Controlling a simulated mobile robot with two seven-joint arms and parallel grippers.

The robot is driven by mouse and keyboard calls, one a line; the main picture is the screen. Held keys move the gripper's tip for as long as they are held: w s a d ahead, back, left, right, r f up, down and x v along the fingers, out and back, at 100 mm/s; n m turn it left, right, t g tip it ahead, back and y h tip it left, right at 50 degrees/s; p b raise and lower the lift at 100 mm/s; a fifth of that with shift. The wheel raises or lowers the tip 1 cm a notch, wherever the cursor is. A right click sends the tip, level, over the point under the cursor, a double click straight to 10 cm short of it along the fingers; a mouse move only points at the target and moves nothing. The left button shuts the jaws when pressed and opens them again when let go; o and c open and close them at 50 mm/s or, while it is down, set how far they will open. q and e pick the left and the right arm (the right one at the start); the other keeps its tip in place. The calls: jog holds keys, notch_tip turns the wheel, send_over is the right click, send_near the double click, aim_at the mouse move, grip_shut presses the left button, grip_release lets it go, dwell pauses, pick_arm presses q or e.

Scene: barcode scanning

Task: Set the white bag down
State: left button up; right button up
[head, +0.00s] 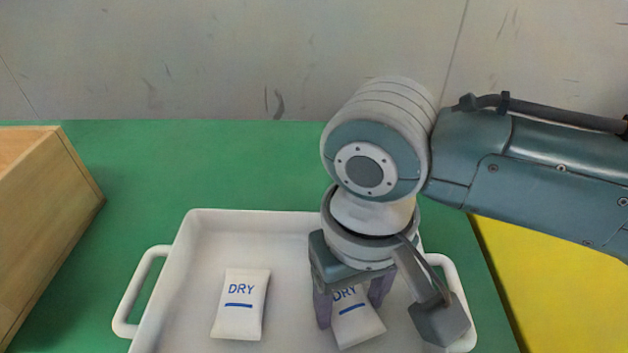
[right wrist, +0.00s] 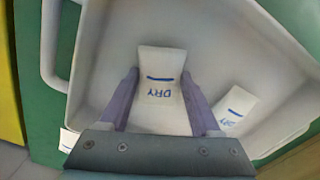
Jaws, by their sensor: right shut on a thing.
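A white bag marked DRY (head: 357,327) is between the two purple fingers of my right gripper (head: 351,303), which is shut on it. In the right wrist view the same bag (right wrist: 160,92) sits between the fingers of the gripper (right wrist: 161,100), its far end sticking out past them. The bag is over the right part of the white tray (head: 205,222); I cannot tell whether it touches the tray floor. A second white DRY bag (head: 240,304) lies in the tray to the left. My left gripper is out of view.
The tray stands on a green surface (head: 240,165) and has a handle on each side. A wooden box (head: 60,215) is at the left. A yellow area (head: 560,290) lies at the right. A small white piece (right wrist: 68,140) shows outside the tray, partly hidden.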

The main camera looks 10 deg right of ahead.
aim_at(351, 304)
jog(key=shift+f, duration=0.15)
jog(key=o, duration=1.4)
jog(key=shift+c, duration=0.2)
notch_tip(351, 304, up, 12)
jog(key=p, duration=0.5)
jog(key=s+a+n+t+y, duration=0.1)
jog(key=s+a+y, duration=0.2)
jog(key=s, duration=0.2)
jog(key=s+d+t+h, duration=0.2)
jog(key=s+d, duration=0.5)
jog(key=d, duration=0.5)
jog(key=shift+d+t+h, duration=0.15)
jog(key=shift+t+h, duration=0.15)
jog(key=shift+h, duration=0.1)
